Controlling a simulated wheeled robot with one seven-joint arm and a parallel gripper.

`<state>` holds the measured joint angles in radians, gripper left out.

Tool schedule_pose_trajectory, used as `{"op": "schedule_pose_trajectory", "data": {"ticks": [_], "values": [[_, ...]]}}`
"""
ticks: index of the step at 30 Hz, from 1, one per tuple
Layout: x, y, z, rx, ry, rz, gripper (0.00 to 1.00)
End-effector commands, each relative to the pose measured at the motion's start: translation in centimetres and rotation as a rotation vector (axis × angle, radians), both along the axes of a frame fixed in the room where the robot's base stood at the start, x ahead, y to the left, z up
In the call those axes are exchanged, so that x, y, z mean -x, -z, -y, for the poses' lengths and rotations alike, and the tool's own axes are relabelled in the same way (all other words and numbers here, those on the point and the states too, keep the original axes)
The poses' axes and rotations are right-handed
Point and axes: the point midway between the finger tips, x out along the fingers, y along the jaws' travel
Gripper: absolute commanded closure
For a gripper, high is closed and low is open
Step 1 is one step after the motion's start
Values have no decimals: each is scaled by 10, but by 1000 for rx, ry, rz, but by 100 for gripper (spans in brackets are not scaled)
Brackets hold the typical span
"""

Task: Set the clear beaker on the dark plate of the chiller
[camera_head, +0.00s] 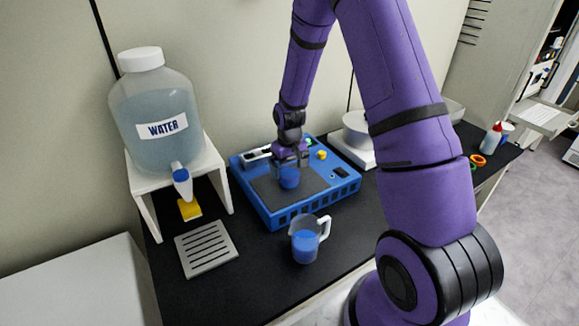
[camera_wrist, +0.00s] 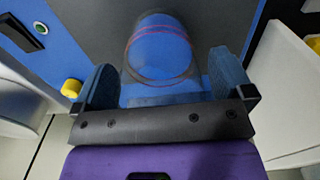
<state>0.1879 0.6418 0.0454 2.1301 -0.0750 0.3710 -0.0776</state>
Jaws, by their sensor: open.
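The clear beaker (camera_head: 289,179) holds blue liquid and stands upright on the dark plate (camera_head: 262,189) of the blue chiller (camera_head: 282,216). My gripper (camera_head: 290,158) is at the beaker and partly hides it. In the wrist view, the beaker (camera_wrist: 160,50) shows ahead of and between the two fingers of my gripper (camera_wrist: 163,80). The fingers are open, with a visible gap on each side of the beaker. The dark plate (camera_wrist: 105,25) lies around it in that view.
A clear jug with a handle and blue liquid (camera_head: 305,243) stands in front of the chiller. A water tank (camera_head: 155,105) sits on a white stand at left, near a slotted tray (camera_head: 206,248). A white device (camera_head: 352,140) stands behind right.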

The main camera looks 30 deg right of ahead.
Motion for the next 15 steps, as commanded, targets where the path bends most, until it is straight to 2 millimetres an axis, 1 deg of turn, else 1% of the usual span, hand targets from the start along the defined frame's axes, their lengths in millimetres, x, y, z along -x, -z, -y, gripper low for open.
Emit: {"op": "schedule_pose_trajectory", "data": {"ticks": [5,8,15], "values": [[0,-10,0,0,0,1,1],[-1,-24,0,1,0,4,1],[-1,-72,0,1,0,5,1]]}}
